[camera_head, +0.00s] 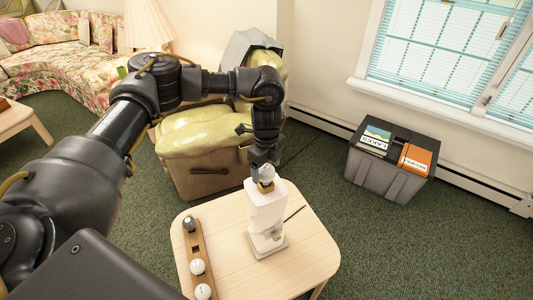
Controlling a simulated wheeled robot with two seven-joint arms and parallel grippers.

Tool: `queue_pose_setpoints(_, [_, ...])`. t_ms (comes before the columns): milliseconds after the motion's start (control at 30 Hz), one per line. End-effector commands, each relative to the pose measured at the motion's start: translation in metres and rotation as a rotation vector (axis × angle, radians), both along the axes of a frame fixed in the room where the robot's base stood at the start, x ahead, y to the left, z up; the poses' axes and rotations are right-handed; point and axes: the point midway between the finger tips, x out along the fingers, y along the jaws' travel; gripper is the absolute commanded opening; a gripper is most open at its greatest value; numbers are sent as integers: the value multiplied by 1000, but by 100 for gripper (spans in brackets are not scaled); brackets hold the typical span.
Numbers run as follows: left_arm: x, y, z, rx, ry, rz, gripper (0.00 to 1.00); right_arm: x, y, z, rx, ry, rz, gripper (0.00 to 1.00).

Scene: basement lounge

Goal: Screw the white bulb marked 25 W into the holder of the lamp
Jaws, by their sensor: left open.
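The lamp (262,210) is a white, figure-like stand on a square base on the light wooden table (308,262). A white bulb (266,171) sits upright at the brass-coloured holder (266,187) on top of the lamp. I cannot read its marking or tell how deep it sits. My left gripper (263,163) points down right over this bulb, its jaws open around or just above it. A wooden rack (193,244) on the left of the table holds two white bulbs (198,267) and a dark one (189,224). My right gripper is out of view.
A thin dark rod or cord (295,213) lies beside the lamp. A yellow-green armchair (205,130) stands close behind the table. A grey bin (385,178) with boxes stands at the right by the wall. The table's right front is clear.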

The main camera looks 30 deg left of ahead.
Motion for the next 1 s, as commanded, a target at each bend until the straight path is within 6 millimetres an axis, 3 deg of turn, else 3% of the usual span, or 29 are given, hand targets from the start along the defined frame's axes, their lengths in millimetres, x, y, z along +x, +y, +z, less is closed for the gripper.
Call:
queue_pose_setpoints(300, [0,0,-32,1,0,-1,79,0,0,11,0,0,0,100])
queue_pose_setpoints(633, [0,0,-35,1,-1,-1,79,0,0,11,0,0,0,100])
queue_pose_setpoints(900, [0,0,-35,1,-1,-1,43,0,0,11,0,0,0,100])
queue_pose_setpoints(1000, [0,0,-35,1,-1,-1,35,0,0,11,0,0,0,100])
